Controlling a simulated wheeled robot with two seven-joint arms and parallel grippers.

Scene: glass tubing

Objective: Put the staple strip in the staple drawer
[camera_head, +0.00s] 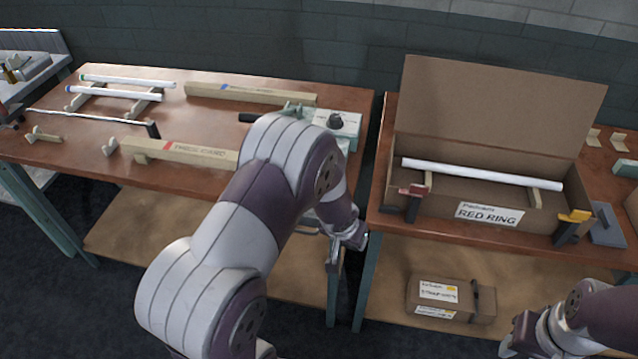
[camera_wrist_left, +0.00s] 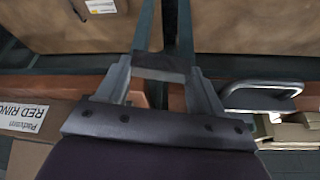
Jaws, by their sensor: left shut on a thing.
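My left gripper (camera_head: 345,246) is low in front of the gap between the two benches in the head view. In the left wrist view its fingers (camera_wrist_left: 160,70) are shut on a short dark grey bar, seemingly the staple strip (camera_wrist_left: 160,64), which spans between them. A curved metal handle (camera_wrist_left: 262,96) shows right of the fingers, apart from them; it may belong to the staple drawer. The drawer itself is not clearly visible, and my left arm hides part of the left bench front. My right gripper (camera_head: 522,343) is at the lower right edge, its jaws unclear.
The left bench (camera_head: 75,140) holds glass tubes on a rack, wooden blocks and a dial box (camera_head: 338,125). The right bench (camera_head: 388,225) holds an open cardboard box (camera_head: 490,115) with a tube across its supports. A closed carton (camera_head: 450,302) sits on the lower shelf.

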